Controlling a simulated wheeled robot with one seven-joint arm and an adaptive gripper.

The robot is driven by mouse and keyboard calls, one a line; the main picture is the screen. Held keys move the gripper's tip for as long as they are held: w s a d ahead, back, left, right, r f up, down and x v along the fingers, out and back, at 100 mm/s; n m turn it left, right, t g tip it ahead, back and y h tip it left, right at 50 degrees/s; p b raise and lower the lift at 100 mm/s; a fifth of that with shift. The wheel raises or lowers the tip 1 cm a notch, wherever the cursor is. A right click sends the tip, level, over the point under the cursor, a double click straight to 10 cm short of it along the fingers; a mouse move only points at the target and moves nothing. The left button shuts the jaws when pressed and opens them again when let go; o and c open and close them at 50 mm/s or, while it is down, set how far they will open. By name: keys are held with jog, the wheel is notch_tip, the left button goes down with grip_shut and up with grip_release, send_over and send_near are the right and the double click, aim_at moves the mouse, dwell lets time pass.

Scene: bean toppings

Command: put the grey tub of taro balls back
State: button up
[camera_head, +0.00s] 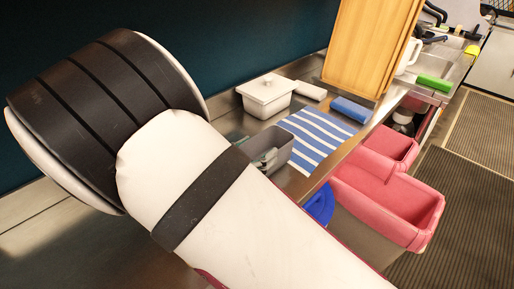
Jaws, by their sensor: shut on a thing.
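A grey tub (270,147) shows on the steel counter, beside the blue-and-white striped cloth (318,139). My arm covers its lower left part, and its contents are too small and dark to tell. I cannot tell whether it rests on the counter or is held.
A white lidded container (267,96), a blue roll (351,109) and a wooden board (369,45) stand farther back. Pink-rimmed bins (395,195) line the counter's front edge. A blue round thing (320,204) lies near them. The striped cloth looks bare.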

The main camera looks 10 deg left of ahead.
jog(key=shift+f, duration=0.25)
jog(key=shift+f, duration=0.1)
jog(key=o, duration=1.3)
jog(key=shift+f, duration=0.1)
jog(key=shift+s+r, duration=0.1)
jog(key=shift+r, duration=0.25)
jog(key=v, duration=1.2)
